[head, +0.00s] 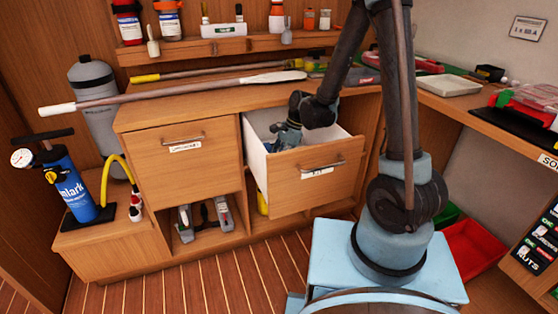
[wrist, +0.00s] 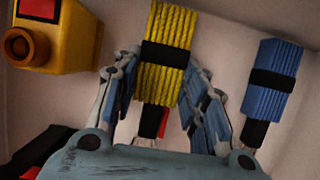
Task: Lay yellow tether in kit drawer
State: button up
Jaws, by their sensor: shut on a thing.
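The yellow tether (wrist: 172,25) is a bundled coil with a black band around its middle, seen in the wrist view. My gripper (wrist: 160,80) is shut on it, with one finger on each side. In the head view the kit drawer (head: 290,192) is pulled open on the right side of the cabinet. My gripper also shows there (head: 288,136), down inside the open drawer. The tether is hidden in the head view. I cannot tell whether the tether touches the drawer floor.
Beside the tether in the wrist view lie a blue banded coil (wrist: 270,85) on the right and a yellow object with a round nozzle (wrist: 55,40) on the left. A closed drawer (head: 180,170) is left of the open one. Long poles (head: 170,94) lie on the counter behind.

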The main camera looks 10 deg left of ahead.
jog(key=o, duration=1.4)
jog(key=shift+v, duration=5.95)
jog(key=shift+w, duration=0.1)
